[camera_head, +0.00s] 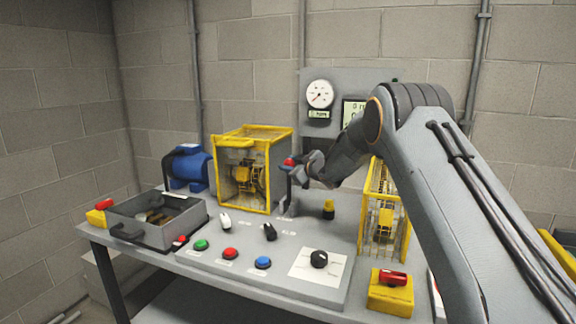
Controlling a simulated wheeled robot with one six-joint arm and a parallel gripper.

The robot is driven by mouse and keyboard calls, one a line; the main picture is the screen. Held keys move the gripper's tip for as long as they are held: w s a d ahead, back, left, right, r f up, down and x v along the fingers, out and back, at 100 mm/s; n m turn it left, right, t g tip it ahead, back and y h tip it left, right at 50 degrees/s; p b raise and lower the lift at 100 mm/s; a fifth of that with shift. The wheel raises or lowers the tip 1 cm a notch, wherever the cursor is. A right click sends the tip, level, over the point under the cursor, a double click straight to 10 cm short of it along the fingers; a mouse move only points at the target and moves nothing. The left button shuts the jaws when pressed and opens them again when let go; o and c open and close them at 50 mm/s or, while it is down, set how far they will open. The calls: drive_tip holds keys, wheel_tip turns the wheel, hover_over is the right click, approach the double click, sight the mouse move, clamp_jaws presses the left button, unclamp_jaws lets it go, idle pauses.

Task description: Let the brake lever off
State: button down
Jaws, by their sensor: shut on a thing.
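The brake lever, with a red knob (289,162) on top, stands on the grey bench behind the control panel, just right of the yellow caged machine. My gripper (298,172) reaches in from the right and is shut on the lever near its knob. The fingers and my arm hide part of the lever, so its exact tilt is hard to tell. The lever's dark base (288,207) shows below.
The yellow cage (217,172) stands close left of the lever, and a second cage (404,235) is on the right. The panel has green (201,245), red (230,253) and blue (263,262) buttons and a black knob (319,259). An open grey box (190,232) sits at left.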

drive_tip(key=c, duration=1.3)
unclamp_jaws()
drive_tip(key=shift+w+d+r, duration=0.1)
drive_tip(key=shift+w+d, duration=0.05)
drive_tip(key=shift+w, duration=0.05)
drive_tip(key=shift+s, duration=0.1)
drive_tip(key=b+v, duration=0.1)
drive_tip(key=v, duration=0.6)
drive_tip(key=shift+s+d, duration=0.2)
drive_tip(key=shift+s, duration=0.05)
